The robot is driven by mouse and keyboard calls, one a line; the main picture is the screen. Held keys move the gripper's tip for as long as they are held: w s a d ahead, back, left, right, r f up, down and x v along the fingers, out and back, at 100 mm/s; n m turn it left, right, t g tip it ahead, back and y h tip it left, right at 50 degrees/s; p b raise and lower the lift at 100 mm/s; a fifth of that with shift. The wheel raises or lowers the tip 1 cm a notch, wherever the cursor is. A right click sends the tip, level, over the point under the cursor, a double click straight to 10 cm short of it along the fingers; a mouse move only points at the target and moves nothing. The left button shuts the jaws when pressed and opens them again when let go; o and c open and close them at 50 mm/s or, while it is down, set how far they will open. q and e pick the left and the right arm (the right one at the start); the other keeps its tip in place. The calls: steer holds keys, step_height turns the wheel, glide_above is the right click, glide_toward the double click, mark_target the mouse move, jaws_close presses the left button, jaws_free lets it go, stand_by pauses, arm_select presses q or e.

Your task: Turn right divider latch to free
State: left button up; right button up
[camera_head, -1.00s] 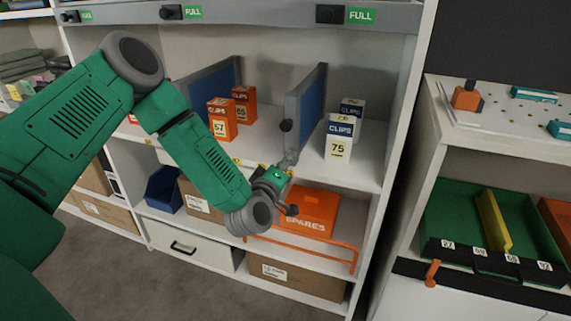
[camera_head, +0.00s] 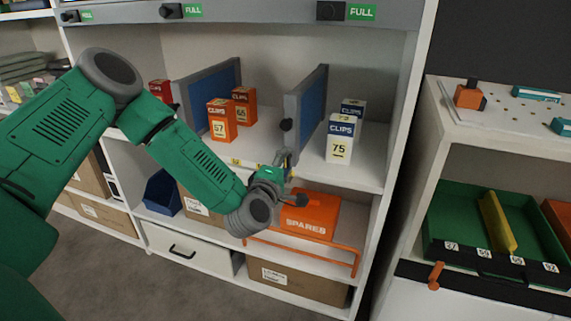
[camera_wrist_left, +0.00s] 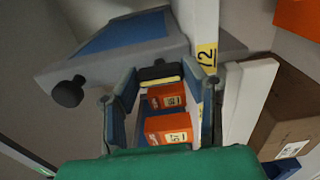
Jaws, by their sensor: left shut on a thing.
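The right divider (camera_head: 308,105) is a blue panel with a grey frame, upright on the white shelf, with a black knob (camera_head: 286,125) on its front edge. My left gripper (camera_head: 284,163) is at the shelf's front edge, at the foot of this divider. In the left wrist view, the black and yellow latch (camera_wrist_left: 160,76) sits between my left gripper's fingertips, which are shut on it. The divider also shows in the left wrist view (camera_wrist_left: 122,35), with its knob at the left. The latch is mostly hidden in the head view. My right gripper is out of view.
Orange boxes (camera_head: 222,120) stand left of the divider, white and blue CLIPS boxes (camera_head: 340,138) right of it. The left divider (camera_head: 212,88) stands further left. Below are an orange SPARES box (camera_head: 309,215) and an orange rail (camera_head: 318,256).

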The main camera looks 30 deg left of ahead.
arm_select(q)
steer(key=shift+s+f, duration=0.1)
steer(key=shift+f, duration=0.2)
steer(key=o, duration=1)
steer(key=shift+o, duration=0.8)
steer(key=shift+a, duration=0.1)
steer(key=shift+r, duration=0.1)
steer(key=shift+s, duration=0.15)
steer(key=v, duration=1.1)
steer(key=shift+s, duration=0.25)
